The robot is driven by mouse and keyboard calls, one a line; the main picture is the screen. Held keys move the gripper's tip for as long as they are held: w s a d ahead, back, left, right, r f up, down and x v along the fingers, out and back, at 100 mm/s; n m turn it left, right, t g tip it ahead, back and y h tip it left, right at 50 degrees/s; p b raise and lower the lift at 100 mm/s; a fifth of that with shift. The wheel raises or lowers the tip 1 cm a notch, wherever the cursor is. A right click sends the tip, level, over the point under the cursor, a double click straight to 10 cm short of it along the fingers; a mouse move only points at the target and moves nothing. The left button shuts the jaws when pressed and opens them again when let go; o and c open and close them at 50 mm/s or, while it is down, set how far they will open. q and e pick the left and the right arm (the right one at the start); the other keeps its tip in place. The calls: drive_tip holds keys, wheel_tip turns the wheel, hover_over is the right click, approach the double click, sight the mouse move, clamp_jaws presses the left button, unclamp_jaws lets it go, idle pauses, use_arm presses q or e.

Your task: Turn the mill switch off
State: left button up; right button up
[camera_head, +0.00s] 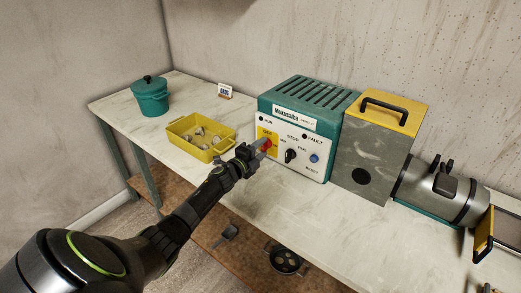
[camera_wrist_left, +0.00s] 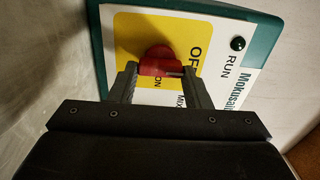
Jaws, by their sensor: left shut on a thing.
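The mill's control box (camera_head: 306,118) is teal with a white front panel and stands on the bench. Its red switch knob (camera_head: 266,146) sits on a yellow patch at the panel's left, marked OFF. In the left wrist view the red knob (camera_wrist_left: 158,62) lies between the two fingers of my left gripper (camera_wrist_left: 162,74), which is shut on it. OFF is printed beside the knob, and ON shows partly beneath it. In the head view my left gripper (camera_head: 257,151) reaches the panel from the left. The knob's exact pointing is partly hidden by the fingers. My right gripper is not in view.
A black selector (camera_head: 290,156) and a blue button (camera_head: 314,158) are right of the knob. A grey box with yellow lid (camera_head: 390,108) and a metal cylinder (camera_head: 440,190) stand further right. A yellow tray (camera_head: 176,141) and a teal pot (camera_head: 150,98) stand left.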

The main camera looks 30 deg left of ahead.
use_arm(q)
drive_tip(key=o, duration=1)
drive_tip(key=shift+s, duration=0.1)
drive_tip(key=shift+s, duration=0.5)
drive_tip(key=s, duration=0.6)
drive_tip(key=s+a, duration=0.1)
drive_tip(key=s, duration=0.3)
drive_tip(key=shift+f+b, duration=0.2)
drive_tip(key=shift+b, duration=0.1)
drive_tip(key=s+b, duration=0.2)
drive_tip(key=s, duration=0.1)
drive_tip(key=shift+s+f, duration=0.1)
drive_tip(key=shift+s, duration=0.3)
drive_tip(key=b, duration=0.1)
drive_tip(key=s+b, duration=0.1)
drive_tip(key=b, duration=0.1)
drive_tip(key=shift+s+a, duration=0.1)
drive_tip(key=shift+a, duration=0.2)
drive_tip(key=shift+s+d+r+b, duration=0.1)
drive_tip(key=shift+s+r+b, duration=0.1)
drive_tip(key=shift+s+b, duration=0.65)
drive_tip(key=shift+w, duration=0.25)
